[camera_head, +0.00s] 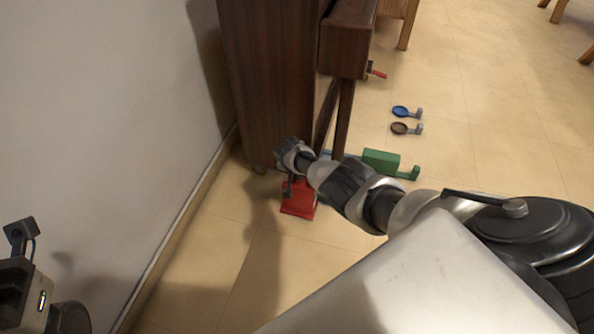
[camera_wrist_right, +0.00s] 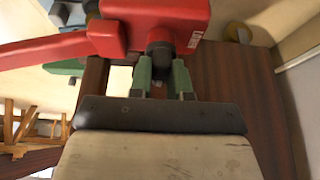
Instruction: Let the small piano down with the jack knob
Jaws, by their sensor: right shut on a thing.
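The small dark brown piano (camera_head: 268,80) stands against the wall at the top centre of the head view. The red jack (camera_head: 298,200) sits on the floor at its near end; the red jack body also fills the top of the right wrist view (camera_wrist_right: 165,15). My right gripper (camera_head: 288,186) is at the jack, and its two green-tipped fingers (camera_wrist_right: 160,84) are shut on the dark jack knob (camera_wrist_right: 159,58). In the head view my wrist partly hides the jack and knob. My left gripper (camera_head: 22,238) is at the lower left edge, partly cut off, away from the piano.
A green block with a handle (camera_head: 382,161) lies on the floor right of the piano. A blue cup (camera_head: 401,110) and a brown cup (camera_head: 400,128) with grey handles lie behind it. A red handle (camera_head: 377,71) shows under the keyboard. The wall (camera_head: 110,130) is close on the left.

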